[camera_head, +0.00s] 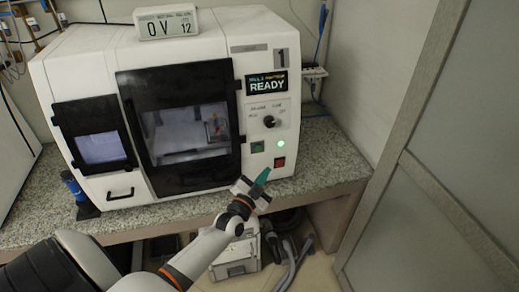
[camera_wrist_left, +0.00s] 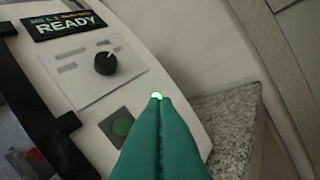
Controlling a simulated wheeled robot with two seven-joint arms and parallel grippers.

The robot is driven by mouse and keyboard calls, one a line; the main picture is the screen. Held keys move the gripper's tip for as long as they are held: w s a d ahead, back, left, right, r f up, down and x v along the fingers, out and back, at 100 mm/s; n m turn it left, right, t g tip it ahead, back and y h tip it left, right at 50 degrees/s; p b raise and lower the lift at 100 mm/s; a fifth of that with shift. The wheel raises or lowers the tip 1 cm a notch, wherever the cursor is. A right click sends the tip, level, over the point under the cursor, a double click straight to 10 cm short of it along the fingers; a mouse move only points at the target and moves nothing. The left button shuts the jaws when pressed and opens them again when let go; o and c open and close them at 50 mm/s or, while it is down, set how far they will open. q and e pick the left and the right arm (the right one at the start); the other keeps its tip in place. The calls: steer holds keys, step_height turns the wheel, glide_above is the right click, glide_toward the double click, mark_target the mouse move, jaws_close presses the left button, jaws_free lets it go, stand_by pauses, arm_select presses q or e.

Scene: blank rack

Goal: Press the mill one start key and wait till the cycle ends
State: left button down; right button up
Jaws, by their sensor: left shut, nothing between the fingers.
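The white mill (camera_head: 222,60) stands on the counter with a "1" plate and a display (camera_head: 267,82) reading READY; the display (camera_wrist_left: 70,25) also shows in the left wrist view. In the wrist view the fingers (camera_wrist_left: 158,105) cover the red key.
A dark knob (camera_head: 269,121) sits above the keys. The mill's dark-framed window (camera_head: 185,130) is closed. The granite counter (camera_head: 325,155) is bare to the right, beside a grey framed partition (camera_head: 420,160).

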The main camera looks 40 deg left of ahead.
mark_target(258, 148)
arm_select(q)
steer(key=shift+w+a+f+b, duration=0.1)
steer(key=shift+w+a+b, duration=1.35)
steer(key=shift+a+b, duration=0.2)
steer(key=shift+w+a+f+b, duration=0.1)
steer(key=shift+w+a+b, duration=1.4)
steer(key=shift+a, duration=0.15)
steer(key=shift+s, duration=0.1)
steer(key=shift+w+a, duration=0.3)
steer(key=shift+a, duration=0.05)
